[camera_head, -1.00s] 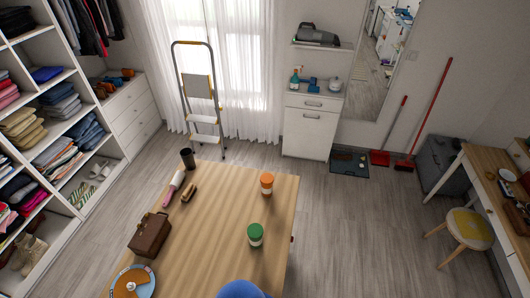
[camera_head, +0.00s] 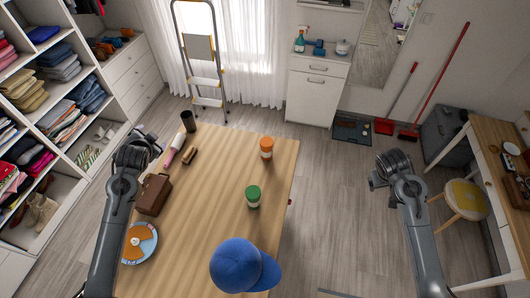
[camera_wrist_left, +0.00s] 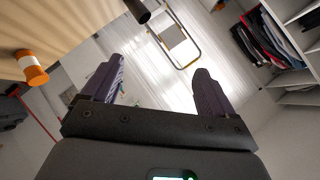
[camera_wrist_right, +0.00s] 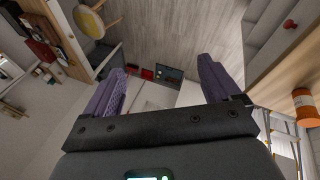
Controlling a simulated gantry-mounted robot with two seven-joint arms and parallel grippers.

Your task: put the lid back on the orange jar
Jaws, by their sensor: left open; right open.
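The orange jar (camera_head: 266,148) stands upright near the far right corner of the wooden table (camera_head: 215,215). Its top is orange, with a pale band below; I cannot tell whether that top is a lid. The jar also shows in the left wrist view (camera_wrist_left: 32,68) and in the right wrist view (camera_wrist_right: 304,108). I make out no loose lid. My left gripper (camera_head: 150,142) is open and empty by the table's left edge, well left of the jar. My right gripper (camera_head: 377,182) is open and empty over the floor, right of the table.
A green-topped jar (camera_head: 253,197) stands nearer than the orange one. A blue cap (camera_head: 238,266), a brown case (camera_head: 153,195), a disc-shaped item (camera_head: 140,243), a brush (camera_head: 189,155), a pink-handled roller (camera_head: 173,157) and a dark cup (camera_head: 188,121) are on the table. The table's centre is clear.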

